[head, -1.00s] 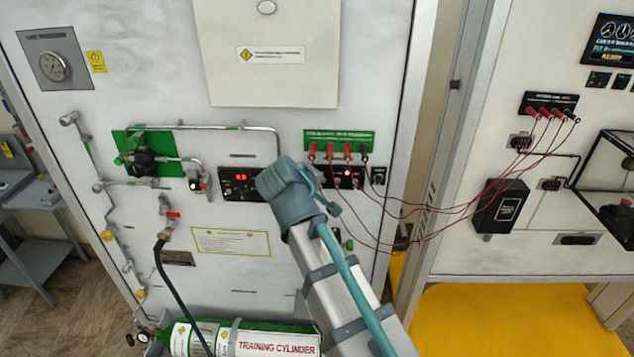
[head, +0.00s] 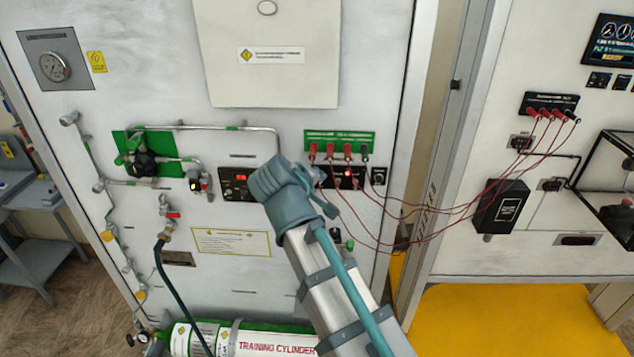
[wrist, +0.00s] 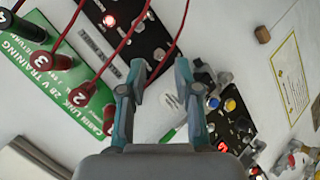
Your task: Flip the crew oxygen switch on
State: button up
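My gripper (wrist: 160,85) is open and empty in the wrist view, its two fingers apart in front of the white panel. A black panel with a lit red lamp (wrist: 109,20) and a small round knob (wrist: 158,53) lies beyond the fingertips. A black control panel (wrist: 238,130) with yellow and blue buttons, silver knobs and a red display is right of the fingers. In the head view the red display (head: 242,177) shows just left of my wrist, which hides part of this area and my fingers. I cannot tell which control is the crew oxygen switch.
A green jack board (head: 338,138) with red plugs and hanging red cables (head: 385,212) is close to my gripper; the cables also cross the wrist view. Pipes and a valve (head: 145,160) are on the left. A training cylinder (head: 270,343) lies below.

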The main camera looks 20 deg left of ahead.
jog(key=v, duration=0.9)
jog(key=shift+s+r, duration=0.2)
